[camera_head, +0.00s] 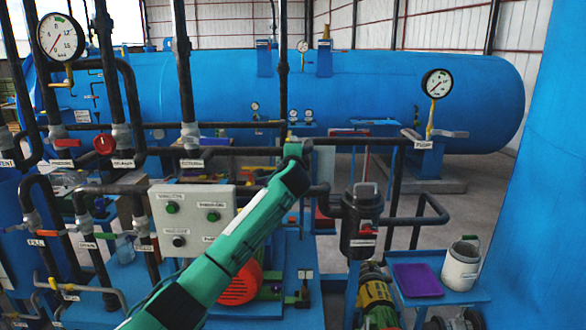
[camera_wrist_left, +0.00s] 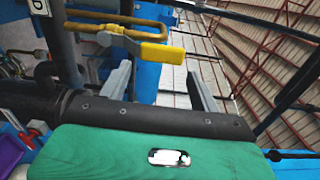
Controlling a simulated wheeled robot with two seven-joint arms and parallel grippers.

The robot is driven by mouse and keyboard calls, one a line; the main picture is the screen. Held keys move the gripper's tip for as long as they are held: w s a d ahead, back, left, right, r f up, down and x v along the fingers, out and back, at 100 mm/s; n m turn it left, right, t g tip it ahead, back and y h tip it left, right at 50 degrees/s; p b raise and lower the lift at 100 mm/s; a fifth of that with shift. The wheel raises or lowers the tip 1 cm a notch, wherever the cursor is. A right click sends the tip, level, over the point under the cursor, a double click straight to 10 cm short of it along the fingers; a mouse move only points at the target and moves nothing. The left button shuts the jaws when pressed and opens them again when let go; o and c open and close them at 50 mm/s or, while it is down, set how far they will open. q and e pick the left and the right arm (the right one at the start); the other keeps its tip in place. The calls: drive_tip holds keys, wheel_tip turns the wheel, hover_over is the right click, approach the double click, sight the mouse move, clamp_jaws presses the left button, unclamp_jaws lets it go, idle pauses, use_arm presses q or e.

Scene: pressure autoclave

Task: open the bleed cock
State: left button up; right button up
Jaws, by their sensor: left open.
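My left gripper (camera_head: 298,150) is at the end of the green arm that reaches up from the bottom of the head view, near the dark pipes behind the control box. In the left wrist view its two grey fingers (camera_wrist_left: 160,72) are apart, with nothing gripped. A yellow-handled lever (camera_wrist_left: 158,52) on a brass pipe (camera_wrist_left: 95,22) shows beyond the fingers, with the yellow end lying across the gap between the tips. It looks like a cock handle, but no label for it is readable. I cannot pick it out in the head view. My right gripper is not in view.
A grey control box (camera_head: 190,222) and dark pipes crowd the left. A black pump-like unit (camera_head: 360,220) stands right of my arm. A purple tray (camera_head: 417,280) and white bucket (camera_head: 461,264) sit on a blue stand. A large blue vessel (camera_head: 390,95) lies behind.

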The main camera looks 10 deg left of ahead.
use_arm(q)
drive_tip(key=b+v, duration=0.3)
drive_tip(key=v, duration=0.5)
drive_tip(key=shift+s+d, duration=0.15)
drive_tip(key=shift+s, duration=0.15)
drive_tip(key=shift+f, duration=0.1)
